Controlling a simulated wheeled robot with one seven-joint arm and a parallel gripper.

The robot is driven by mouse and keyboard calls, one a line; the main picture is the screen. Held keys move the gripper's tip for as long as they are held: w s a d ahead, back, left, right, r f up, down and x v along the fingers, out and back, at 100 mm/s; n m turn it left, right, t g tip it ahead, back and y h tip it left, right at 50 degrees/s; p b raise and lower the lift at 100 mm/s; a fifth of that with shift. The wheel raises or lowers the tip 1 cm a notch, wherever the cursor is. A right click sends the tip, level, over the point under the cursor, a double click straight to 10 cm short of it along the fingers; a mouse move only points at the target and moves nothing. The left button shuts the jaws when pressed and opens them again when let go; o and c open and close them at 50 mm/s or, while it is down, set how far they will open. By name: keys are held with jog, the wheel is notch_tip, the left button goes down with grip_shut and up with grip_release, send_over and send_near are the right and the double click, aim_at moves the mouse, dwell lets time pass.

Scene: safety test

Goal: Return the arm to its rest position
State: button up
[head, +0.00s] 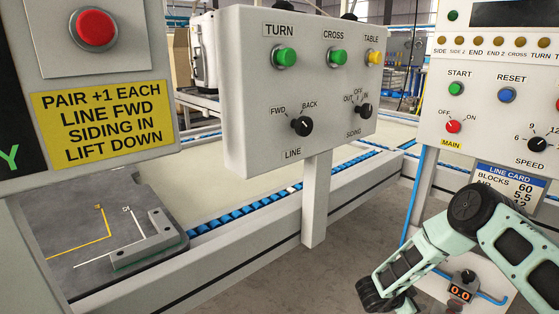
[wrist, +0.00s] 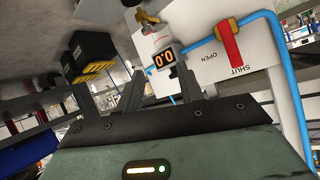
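My arm (head: 430,250) comes in at the lower right of the head view, pale green with dark joints, bent down and to the left in front of the main panel. Its lower end is near the bottom edge; the fingers cannot be made out there. In the wrist view my gripper (wrist: 159,88) has its two grey fingers apart, with nothing seen between them but the background. A small gauge with an orange 0.0 readout (wrist: 163,57) shows beyond the fingertips; it also shows beside the arm in the head view (head: 460,293).
The main panel (head: 500,120) stands behind my arm. A grey control box (head: 300,90) on a post (head: 316,200) stands mid-view. A panel with a red button (head: 95,28) is at left. In the wrist view a red handle (wrist: 228,42) and blue pipe (wrist: 290,80) are close by.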

jog(key=w+a+r+n+t+y, duration=0.3)
jog(key=w+r, duration=0.1)
jog(key=r, duration=0.3)
jog(key=w+a+r+n+t+y, duration=0.2)
jog(key=w+a+r, duration=0.15)
jog(key=r, duration=0.25)
jog(key=s+a+r+n+y, duration=0.2)
jog(key=a+r+n+y, duration=0.25)
jog(key=r, duration=0.45)
jog(key=s+d+r+n+g+y, duration=0.1)
jog(key=s+r+n+g, duration=0.4)
jog(key=s, duration=0.9)
jog(key=s+d+r+n+g+y, duration=0.15)
jog(key=s+r, duration=0.55)
jog(key=s, duration=0.7)
jog(key=s+a+r+n+g, duration=0.2)
jog(key=s+a+n, duration=0.9)
jog(key=a, duration=0.8)
notch_tip(320, 180, up, 32)
jog(key=s+m+p, duration=0.1)
jog(key=m+p, duration=0.1)
jog(key=p, duration=3)
jog(key=shift+s+d+r+m+p, duration=0.2)
jog(key=shift+s+d+m+p, duration=0.1)
jog(key=shift+s+d+p, duration=0.1)
